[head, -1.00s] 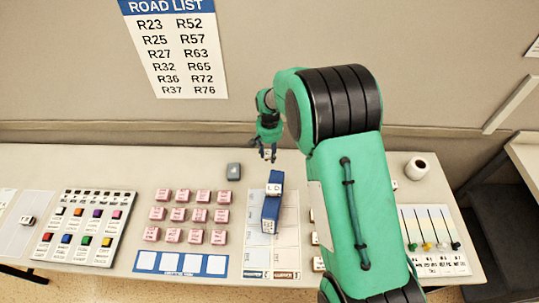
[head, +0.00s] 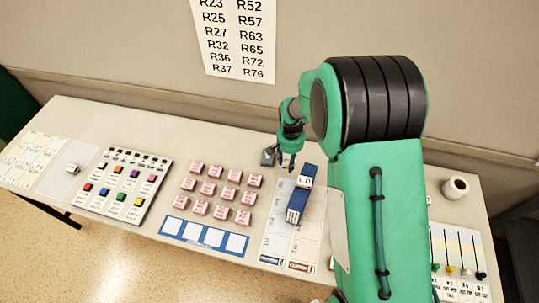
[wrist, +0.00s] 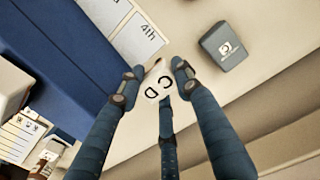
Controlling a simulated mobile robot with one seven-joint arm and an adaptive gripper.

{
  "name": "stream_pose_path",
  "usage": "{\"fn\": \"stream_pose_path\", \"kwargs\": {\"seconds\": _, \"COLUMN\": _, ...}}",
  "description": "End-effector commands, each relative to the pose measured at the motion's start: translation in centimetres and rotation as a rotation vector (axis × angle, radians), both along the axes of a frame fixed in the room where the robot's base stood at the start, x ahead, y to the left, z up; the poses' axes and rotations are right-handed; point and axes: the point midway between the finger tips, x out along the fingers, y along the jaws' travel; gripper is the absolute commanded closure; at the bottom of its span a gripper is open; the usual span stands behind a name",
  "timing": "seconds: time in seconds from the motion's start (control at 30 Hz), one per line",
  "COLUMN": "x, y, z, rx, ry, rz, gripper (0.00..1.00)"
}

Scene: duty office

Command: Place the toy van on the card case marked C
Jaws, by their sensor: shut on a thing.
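My gripper (head: 289,163) is beyond the blue blocks, beside a small grey box. In the wrist view its fingers (wrist: 160,82) close around a small pale piece (wrist: 152,92) bearing the letters C and D. I cannot tell whether this piece is the toy van. Two blue blocks, an upper one (head: 309,170) with a lettered white face and a lower one (head: 299,206), stand on a white printed sheet (head: 279,226). A large blue surface (wrist: 45,50) fills the wrist view's left. I cannot make out which thing is the card case marked C.
The grey box (head: 268,156) also shows in the wrist view (wrist: 225,45). Pink blocks (head: 221,193) stand in rows left of the sheet. A button panel (head: 122,186) and a white cup (head: 455,188) are farther out. My arm hides part of the table.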

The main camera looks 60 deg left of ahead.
Motion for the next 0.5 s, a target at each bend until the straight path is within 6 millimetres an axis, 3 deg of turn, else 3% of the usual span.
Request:
{"fn": "stream_pose_path", "kwargs": {"seconds": 0.1, "x": -4.0, "y": -1.5, "z": -0.1, "rx": -0.001, "ry": 0.000, "rz": 0.006, "gripper": 0.90}}
{"fn": "stream_pose_path", "kwargs": {"seconds": 0.23, "x": -7.4, "y": -3.0, "z": -0.4, "rx": -0.001, "ry": 0.000, "rz": 0.007, "gripper": 0.90}}
{"fn": "stream_pose_path", "kwargs": {"seconds": 0.5, "x": -10.5, "y": -4.7, "z": -0.8, "rx": 0.000, "ry": 0.000, "rz": 0.006, "gripper": 0.90}}
